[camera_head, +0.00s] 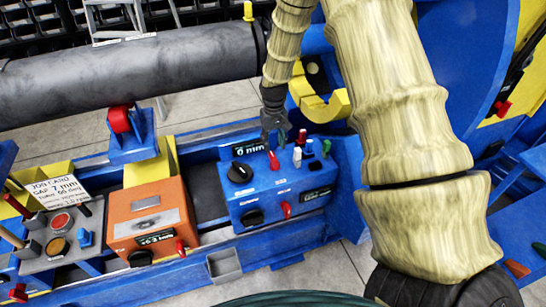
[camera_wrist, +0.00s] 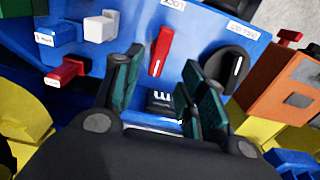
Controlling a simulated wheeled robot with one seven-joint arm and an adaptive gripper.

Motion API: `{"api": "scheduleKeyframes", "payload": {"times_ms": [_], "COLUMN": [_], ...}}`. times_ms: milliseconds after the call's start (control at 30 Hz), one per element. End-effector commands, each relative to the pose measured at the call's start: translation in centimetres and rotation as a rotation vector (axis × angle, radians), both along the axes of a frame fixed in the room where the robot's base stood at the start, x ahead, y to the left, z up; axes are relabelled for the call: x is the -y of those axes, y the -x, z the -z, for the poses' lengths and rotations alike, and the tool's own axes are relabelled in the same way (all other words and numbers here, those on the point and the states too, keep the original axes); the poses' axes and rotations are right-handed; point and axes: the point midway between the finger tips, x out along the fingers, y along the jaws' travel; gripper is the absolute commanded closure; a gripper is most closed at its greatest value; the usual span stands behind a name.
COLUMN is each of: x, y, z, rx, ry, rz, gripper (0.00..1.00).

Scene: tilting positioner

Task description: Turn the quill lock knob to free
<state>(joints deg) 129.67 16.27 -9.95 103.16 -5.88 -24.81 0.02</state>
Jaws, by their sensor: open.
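A blue control box (camera_head: 262,205) carries several knobs and levers. A red lever-like knob (camera_head: 274,160) stands on its top panel. It also shows in the wrist view as a red bar knob (camera_wrist: 160,51) with a white pointer line, beside a label that seems to read LOCK. I take it for the quill lock knob, but the label is only partly readable. My gripper (camera_head: 274,128) is above the panel in the head view. In the wrist view my gripper (camera_wrist: 160,85) is open, its dark green fingers on either side of the red knob's near end, seemingly apart from it.
A round black knob (camera_wrist: 224,69) is close to the right finger. A red lever (camera_wrist: 64,73) and a white button (camera_wrist: 100,27) are left of the fingers. A small display (camera_head: 247,148) lies beside the knob. An orange box (camera_head: 150,215) stands left of the blue one.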

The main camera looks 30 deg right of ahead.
Motion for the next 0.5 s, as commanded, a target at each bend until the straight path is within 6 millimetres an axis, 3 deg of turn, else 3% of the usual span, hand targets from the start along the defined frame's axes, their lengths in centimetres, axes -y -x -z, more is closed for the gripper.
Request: {"api": "scheduleKeyframes", "payload": {"times_ms": [500], "x": [0.0], "y": [0.1], "z": [6.3], "rx": [-0.002], "ry": [0.000], "rz": [0.001], "gripper": [0.59]}}
